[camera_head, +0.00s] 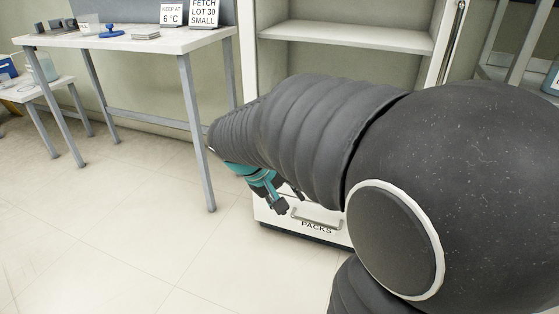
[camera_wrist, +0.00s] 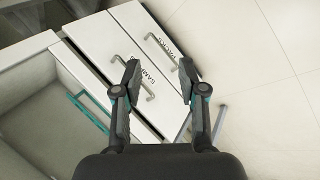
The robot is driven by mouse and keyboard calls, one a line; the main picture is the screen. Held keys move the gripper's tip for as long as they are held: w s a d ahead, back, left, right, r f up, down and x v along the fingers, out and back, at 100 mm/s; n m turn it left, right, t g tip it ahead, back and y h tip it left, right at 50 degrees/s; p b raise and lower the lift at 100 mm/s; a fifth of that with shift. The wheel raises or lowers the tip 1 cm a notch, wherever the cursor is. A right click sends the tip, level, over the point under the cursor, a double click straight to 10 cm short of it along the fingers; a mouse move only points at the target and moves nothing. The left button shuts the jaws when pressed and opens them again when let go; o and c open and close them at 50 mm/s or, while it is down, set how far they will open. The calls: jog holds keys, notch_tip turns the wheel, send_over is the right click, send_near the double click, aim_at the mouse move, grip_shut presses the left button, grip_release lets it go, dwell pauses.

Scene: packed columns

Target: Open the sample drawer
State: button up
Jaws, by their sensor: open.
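In the wrist view the sample drawer (camera_wrist: 92,38) has a white front, with a label reading partly as SAMPLES. Its bar handle (camera_wrist: 150,96) is partly hidden by the left finger of my gripper (camera_wrist: 159,72). The drawer looks shut, about flush with the PACKS drawer (camera_wrist: 128,18) beside it. My gripper is open, its fingers apart with nothing between them. Contact with the handle cannot be told. In the head view my gripper (camera_head: 284,202) hangs before the cabinet, near the PACKS drawer (camera_head: 275,213); my arm hides the sample drawer.
The cabinet has an open upper part with a white shelf (camera_head: 345,34). A teal bar (camera_wrist: 88,112) shows by the grey compartment in the wrist view. A table (camera_head: 120,40) with signs and small items stands left. The floor (camera_head: 130,240) in front is clear.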

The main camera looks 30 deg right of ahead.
jog(key=w+d+f+n+g+h+b, duration=0.1)
jog(key=w+d+f+h, duration=0.45)
jog(key=w+f, duration=0.4)
jog(key=w+d+f+n+h+b, duration=0.1)
jog(key=w+d+f+h+b, duration=0.1)
jog(key=w+d+f+h, duration=0.6)
jog(key=d+y, duration=0.1)
jog(key=d, duration=0.3)
jog(key=w+d+f+y+p, duration=0.1)
jog(key=d, duration=0.3)
jog(key=d+f+y, duration=0.1)
jog(key=d, duration=0.3)
jog(key=shift+w+f, duration=0.25)
jog(key=shift+w, duration=0.05)
grip_shut()
